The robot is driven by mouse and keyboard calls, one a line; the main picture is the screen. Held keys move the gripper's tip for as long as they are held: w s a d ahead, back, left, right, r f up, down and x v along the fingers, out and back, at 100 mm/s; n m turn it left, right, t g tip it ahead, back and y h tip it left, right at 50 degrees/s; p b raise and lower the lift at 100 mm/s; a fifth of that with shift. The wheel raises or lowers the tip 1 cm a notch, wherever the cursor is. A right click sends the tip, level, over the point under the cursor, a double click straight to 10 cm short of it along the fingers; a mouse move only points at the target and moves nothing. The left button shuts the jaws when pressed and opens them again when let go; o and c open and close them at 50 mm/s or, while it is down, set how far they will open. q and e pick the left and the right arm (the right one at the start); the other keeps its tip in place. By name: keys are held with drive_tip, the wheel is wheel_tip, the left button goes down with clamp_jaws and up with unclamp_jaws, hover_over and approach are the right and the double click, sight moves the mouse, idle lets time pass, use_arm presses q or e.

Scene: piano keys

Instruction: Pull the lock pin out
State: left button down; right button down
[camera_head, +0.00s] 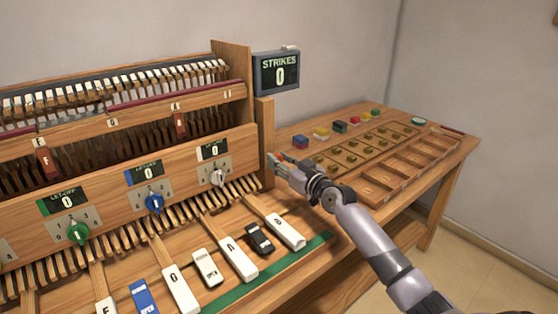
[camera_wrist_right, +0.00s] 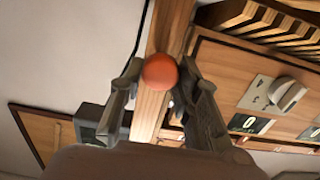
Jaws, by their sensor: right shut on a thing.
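The lock pin shows as a round orange-red knob (camera_wrist_right: 160,72) in the right wrist view, in front of a wooden post. My right gripper (camera_head: 273,166) is at the right end post of the piano frame in the head view. In the wrist view its two fingers stand on either side of the knob, shut on it. The pin's shaft is hidden behind the knob, and I cannot tell how deep it sits. In the head view the knob is not clearly visible behind the fingers. My left gripper is not in view.
A "STRIKES 0" display (camera_head: 279,73) stands above the post (camera_head: 264,125). Dials, including a white one (camera_head: 217,177), and piano keys (camera_head: 238,258) lie to the left. A table with a compartment tray (camera_head: 408,167) and small coloured blocks is on the right.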

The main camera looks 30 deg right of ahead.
drive_tip(key=shift+s+f, duration=0.1)
drive_tip(key=shift+s, duration=0.95)
drive_tip(key=c, duration=1.6)
unclamp_jaws()
drive_tip(key=shift+s, duration=0.1)
drive_tip(key=o, duration=0.3)
drive_tip(key=shift+s+d, duration=0.1)
drive_tip(key=shift+s, duration=0.1)
drive_tip(key=shift+o, duration=0.5)
drive_tip(key=shift+w, duration=0.1)
drive_tip(key=s, duration=1.2)
drive_tip(key=shift+d, duration=0.45)
